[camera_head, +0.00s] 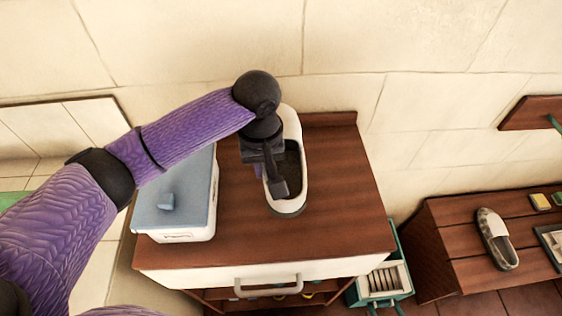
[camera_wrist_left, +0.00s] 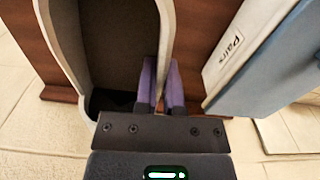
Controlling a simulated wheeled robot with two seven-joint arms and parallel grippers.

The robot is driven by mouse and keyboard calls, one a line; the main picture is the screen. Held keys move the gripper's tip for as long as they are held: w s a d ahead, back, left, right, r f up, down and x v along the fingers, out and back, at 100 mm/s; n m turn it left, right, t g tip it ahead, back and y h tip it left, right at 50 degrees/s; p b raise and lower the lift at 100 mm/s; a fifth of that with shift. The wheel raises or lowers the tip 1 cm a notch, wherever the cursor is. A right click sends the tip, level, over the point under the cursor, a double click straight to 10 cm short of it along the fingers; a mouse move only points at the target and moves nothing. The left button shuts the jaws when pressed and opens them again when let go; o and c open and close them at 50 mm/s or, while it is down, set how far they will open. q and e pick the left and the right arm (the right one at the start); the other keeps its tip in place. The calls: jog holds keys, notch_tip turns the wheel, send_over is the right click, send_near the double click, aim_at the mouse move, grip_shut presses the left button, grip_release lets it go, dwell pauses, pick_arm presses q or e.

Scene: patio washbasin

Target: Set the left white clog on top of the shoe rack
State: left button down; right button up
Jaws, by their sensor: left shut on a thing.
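The white clog (camera_head: 297,128) with a dark grey inside is over the brown wooden top of the shoe rack (camera_head: 340,215), which has a white drawer front. Whether its sole touches the top or hangs just above it I cannot tell. My left gripper (camera_head: 264,172) points down at the clog's left side, partly hiding it. In the left wrist view the purple fingers (camera_wrist_left: 161,88) are shut on the side wall of the clog (camera_wrist_left: 60,40), one on each side of the rim. My right gripper is not in view.
A white box with a blue lid (camera_head: 178,195) stands left of the clog on the rack top. Bare wood lies to the clog's right. A slatted bench (camera_head: 460,238) at the right bears a checkered shoe (camera_head: 494,238). A green crate (camera_head: 385,283) stands between.

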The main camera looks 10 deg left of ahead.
pick_arm(q)
jog(key=f, duration=0.2)
jog(key=f+b, duration=0.1)
jog(key=f, duration=0.2)
jog(key=f+b, duration=0.1)
jog(key=f, duration=0.1)
jog(key=shift+s+f, duration=0.3)
jog(key=shift+f, duration=0.5)
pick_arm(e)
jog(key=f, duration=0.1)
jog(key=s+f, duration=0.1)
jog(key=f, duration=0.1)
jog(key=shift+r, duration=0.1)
pick_arm(q)
jog(key=c, duration=0.7)
grip_release()
jog(key=shift+c, duration=0.2)
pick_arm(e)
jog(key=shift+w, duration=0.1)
pick_arm(q)
notch_tip(320, 180, up, 12)
jog(key=p, duration=0.3)
jog(key=shift+r+p, duration=0.1)
jog(key=shift+p, duration=0.2)
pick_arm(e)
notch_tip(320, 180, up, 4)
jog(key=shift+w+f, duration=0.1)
